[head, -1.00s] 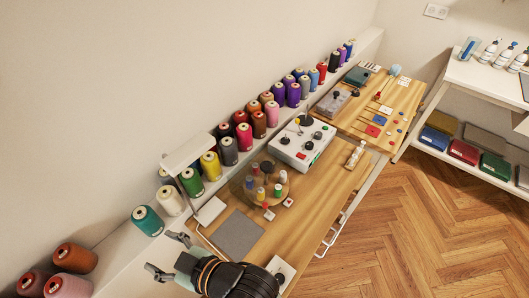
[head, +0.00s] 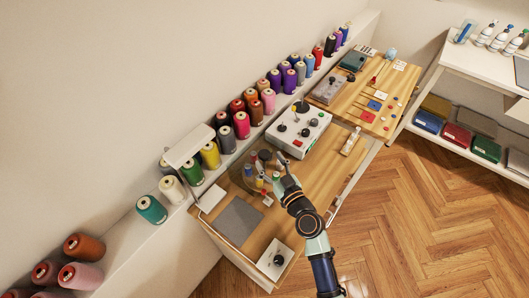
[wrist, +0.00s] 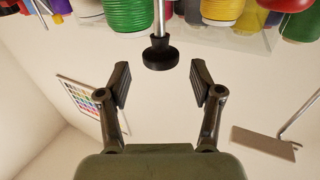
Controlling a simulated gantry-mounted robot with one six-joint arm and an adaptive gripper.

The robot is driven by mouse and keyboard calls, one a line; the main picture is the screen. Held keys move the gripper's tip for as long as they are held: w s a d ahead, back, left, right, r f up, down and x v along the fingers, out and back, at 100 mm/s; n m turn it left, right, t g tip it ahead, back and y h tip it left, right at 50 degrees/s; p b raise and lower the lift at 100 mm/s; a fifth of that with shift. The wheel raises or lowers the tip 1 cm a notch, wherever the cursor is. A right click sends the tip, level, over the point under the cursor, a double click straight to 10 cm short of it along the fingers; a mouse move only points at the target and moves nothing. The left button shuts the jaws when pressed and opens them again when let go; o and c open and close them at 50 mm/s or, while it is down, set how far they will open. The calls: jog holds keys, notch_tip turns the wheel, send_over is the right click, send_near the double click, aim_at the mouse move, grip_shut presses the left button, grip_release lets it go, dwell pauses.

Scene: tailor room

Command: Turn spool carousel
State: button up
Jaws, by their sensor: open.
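The round spool carousel (head: 243,182) stands on the wooden bench with several small coloured spools on it. Its right side is partly hidden by my gripper (head: 281,165), which reaches in over it. In the wrist view my gripper (wrist: 162,82) is open, with its two dark fingers apart and nothing between the pads. A black knob (wrist: 160,54) on a metal rod shows just beyond the fingertips, centred between them. I see no contact with it. A green spool (wrist: 128,14) and a yellow spool (wrist: 222,11) show beyond in this upside-down view.
A white control box (head: 298,132) with knobs stands behind the carousel. A grey mat (head: 236,219) lies in front left, and a white box with a black knob (head: 279,259) sits at the bench's near end. Large thread cones (head: 210,155) line the wall shelf. A lamp (head: 189,145) overhangs the left side.

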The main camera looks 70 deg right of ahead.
aim_at(267, 158)
jog(key=x, duration=0.4)
grip_shut()
